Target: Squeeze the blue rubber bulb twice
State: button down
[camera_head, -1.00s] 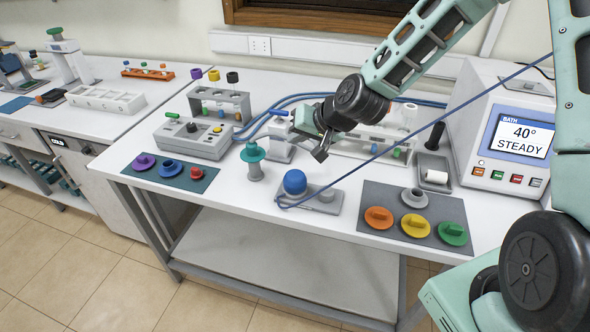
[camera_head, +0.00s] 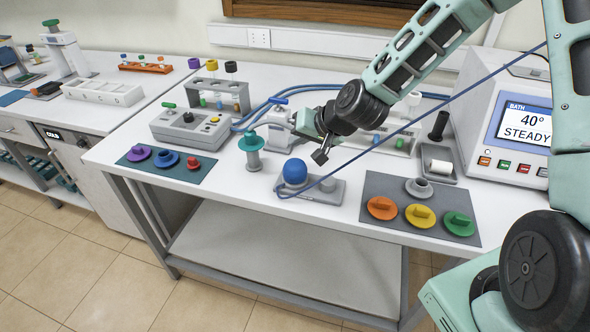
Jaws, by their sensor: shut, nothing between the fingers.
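The blue rubber bulb (camera_head: 295,172) is a round ball on a small grey base plate (camera_head: 328,192) near the middle of the bench's front. A thin blue cable passes in front of the plate and up to the right. My gripper (camera_head: 320,157) is above and a little right of the bulb, pointing down to the left. Its fingers are dark and shut, with nothing between them. It looks apart from the bulb, though the exact height is hard to tell.
A teal-topped grey post (camera_head: 252,150) stands left of the bulb. A dark mat (camera_head: 375,187) with orange, yellow and green knobs lies to the right. Another mat (camera_head: 135,165) with small coloured parts lies left. A bath unit (camera_head: 510,120) stands at the right back.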

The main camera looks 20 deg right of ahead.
aim_at(293, 161)
jog(key=shift+f+b, duration=1.15)
jog(key=shift+f, duration=0.8)
jog(key=shift+f, duration=0.1)
dwell(0.4)
jog(key=shift+f+b, duration=0.25)
jog(key=shift+b, duration=0.05)
jog(key=shift+f+b, duration=0.7)
jog(key=shift+f, duration=0.2)
dwell(0.9)
jog(key=shift+r, duration=0.15)
jog(key=shift+r+p, duration=1.1)
jog(key=shift+r, duration=0.1)
jog(key=shift+r+p, duration=2.05)
jog(key=shift+r, duration=0.45)
